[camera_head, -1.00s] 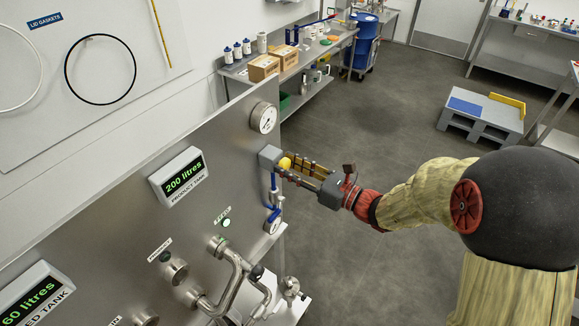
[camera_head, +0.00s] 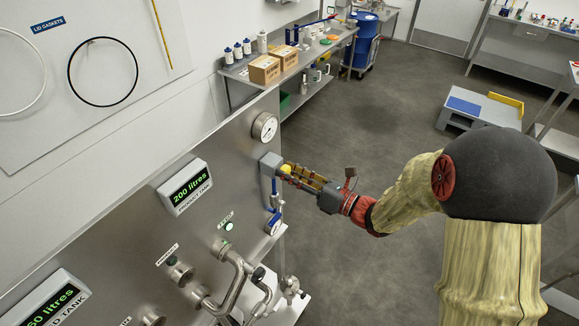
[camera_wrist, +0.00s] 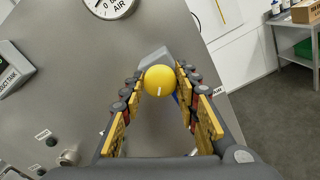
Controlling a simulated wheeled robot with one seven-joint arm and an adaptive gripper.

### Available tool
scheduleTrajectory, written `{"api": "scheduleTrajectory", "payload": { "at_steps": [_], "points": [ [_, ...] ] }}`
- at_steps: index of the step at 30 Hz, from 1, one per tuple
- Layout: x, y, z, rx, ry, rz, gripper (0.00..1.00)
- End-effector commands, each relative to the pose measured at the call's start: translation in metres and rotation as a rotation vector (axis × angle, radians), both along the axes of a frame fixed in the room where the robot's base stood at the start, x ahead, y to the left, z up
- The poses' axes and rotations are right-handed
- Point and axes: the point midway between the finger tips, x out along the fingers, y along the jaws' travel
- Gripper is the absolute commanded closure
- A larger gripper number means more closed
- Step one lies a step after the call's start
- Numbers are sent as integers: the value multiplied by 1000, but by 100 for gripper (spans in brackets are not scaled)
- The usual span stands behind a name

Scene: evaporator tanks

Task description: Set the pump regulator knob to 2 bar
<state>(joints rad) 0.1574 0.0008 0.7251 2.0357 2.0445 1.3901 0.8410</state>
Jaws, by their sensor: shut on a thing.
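The regulator knob is a yellow ball-like knob (camera_head: 286,169) on a grey block (camera_head: 268,163) at the right end of the steel panel. In the wrist view the knob (camera_wrist: 160,81) sits between the fingertips, with a short white mark on its face. My gripper (camera_head: 288,172) reaches in from the right and is shut on the knob, one finger on each side. A round dial gauge (camera_head: 265,128) is above the block, and it shows partly in the wrist view (camera_wrist: 110,4), marked "BAR AIR". Its needle reading is too small or cut off to tell.
Steel pipes (camera_head: 235,275) stick out from the panel at lower middle. A bench with boxes (camera_head: 264,70) stands behind.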

Motion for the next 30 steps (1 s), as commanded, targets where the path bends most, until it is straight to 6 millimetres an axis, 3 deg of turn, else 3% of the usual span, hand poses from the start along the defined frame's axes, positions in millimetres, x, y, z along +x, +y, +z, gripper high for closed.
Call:
{"api": "scheduleTrajectory", "payload": {
  "at_steps": [18,30],
  "points": [
    [1,-1,4,353,453,-3,94],
    [2,-1,1,498,637,-2,94]
  ]
}}
